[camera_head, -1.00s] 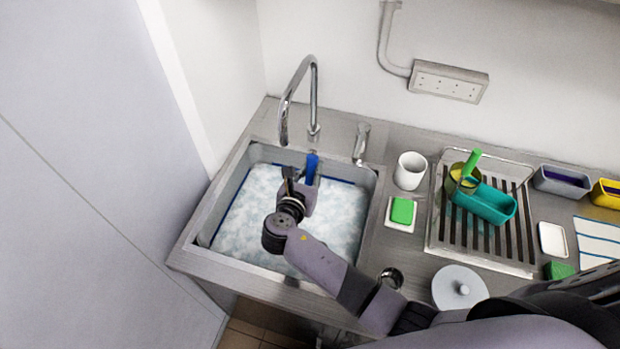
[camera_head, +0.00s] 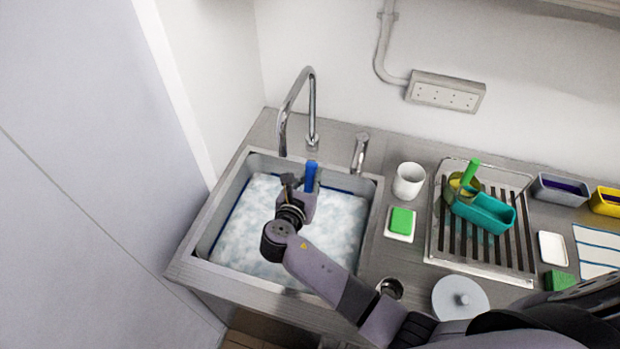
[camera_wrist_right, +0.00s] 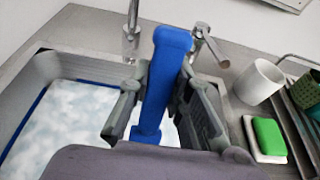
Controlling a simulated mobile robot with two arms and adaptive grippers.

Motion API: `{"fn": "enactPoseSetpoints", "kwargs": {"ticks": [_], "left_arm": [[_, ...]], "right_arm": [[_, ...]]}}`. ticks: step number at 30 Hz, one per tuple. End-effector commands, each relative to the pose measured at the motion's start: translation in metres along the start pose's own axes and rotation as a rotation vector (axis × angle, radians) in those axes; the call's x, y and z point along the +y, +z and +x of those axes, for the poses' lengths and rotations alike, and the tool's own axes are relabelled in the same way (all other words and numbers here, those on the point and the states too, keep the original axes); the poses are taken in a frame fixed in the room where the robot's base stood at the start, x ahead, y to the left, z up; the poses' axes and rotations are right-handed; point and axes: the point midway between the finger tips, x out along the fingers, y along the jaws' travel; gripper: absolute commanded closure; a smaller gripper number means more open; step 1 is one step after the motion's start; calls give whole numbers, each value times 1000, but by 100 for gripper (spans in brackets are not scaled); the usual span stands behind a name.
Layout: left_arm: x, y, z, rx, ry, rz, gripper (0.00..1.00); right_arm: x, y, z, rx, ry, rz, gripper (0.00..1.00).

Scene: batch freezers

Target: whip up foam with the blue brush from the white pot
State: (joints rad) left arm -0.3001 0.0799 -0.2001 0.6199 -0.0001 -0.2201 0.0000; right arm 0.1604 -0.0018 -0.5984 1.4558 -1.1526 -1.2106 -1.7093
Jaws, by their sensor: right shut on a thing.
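The blue brush (camera_head: 311,176) stands roughly upright in the sink, its handle up and its lower end hidden. My right gripper (camera_head: 298,186) is shut on its handle, above the foam. In the right wrist view the blue handle (camera_wrist_right: 164,75) shows between the two fingers (camera_wrist_right: 155,95). White foam (camera_head: 262,232) covers the sink's inside, with a blue edge line around it. The white pot (camera_head: 409,181) stands upright on the counter right of the sink, and I see no brush in it. My left gripper is not in view.
The tap (camera_head: 312,110) arches over the sink's back edge, close behind the brush. A soap dispenser (camera_head: 360,153) stands to its right. A green sponge (camera_head: 401,220) lies on a white dish. A drying rack (camera_head: 440,245) holds a teal container (camera_head: 487,213). A round lid (camera_head: 459,298) lies in front.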

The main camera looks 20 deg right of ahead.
Motion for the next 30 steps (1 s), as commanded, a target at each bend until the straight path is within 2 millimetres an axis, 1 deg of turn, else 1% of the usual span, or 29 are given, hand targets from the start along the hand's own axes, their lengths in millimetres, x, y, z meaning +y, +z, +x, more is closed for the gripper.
{"fn": "enactPoseSetpoints", "kwargs": {"ticks": [5,15,18,30], "left_arm": [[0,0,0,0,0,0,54],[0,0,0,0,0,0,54],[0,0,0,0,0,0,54],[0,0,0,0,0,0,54]], "right_arm": [[1,7,-2,-1,1,4,100],[1,39,-12,0,1,3,100],[0,45,-14,0,0,2,100],[0,48,-15,0,0,0,100]]}}
